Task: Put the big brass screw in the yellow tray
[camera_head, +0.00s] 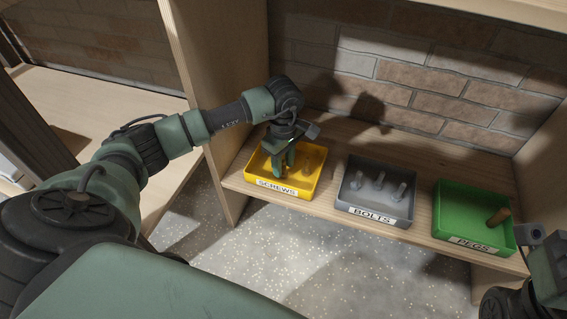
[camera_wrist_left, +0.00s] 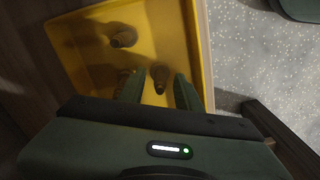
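The yellow tray (camera_head: 255,172), labelled SCREWS, stands on the wooden shelf; its yellow wall also shows in the left wrist view (camera_wrist_left: 205,50). My left gripper (camera_head: 284,166) reaches down into it. In the left wrist view its two fingers (camera_wrist_left: 161,90) are apart. A brass-brown screw (camera_wrist_left: 160,76) stands between the fingers with space on both sides. Another screw (camera_wrist_left: 123,37) is farther off in the tray, and one (camera_wrist_left: 124,78) is partly hidden by a finger. I cannot tell which is the big one. My right gripper (camera_head: 533,242) is partly in view at the right edge.
A grey tray (camera_head: 352,193) labelled BOLTS holds several grey bolts. A green tray (camera_head: 466,208) labelled PEGS holds a brown peg (camera_head: 498,217). A wooden upright panel (camera_head: 222,60) stands left of the trays, and a brick wall (camera_head: 420,75) is behind.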

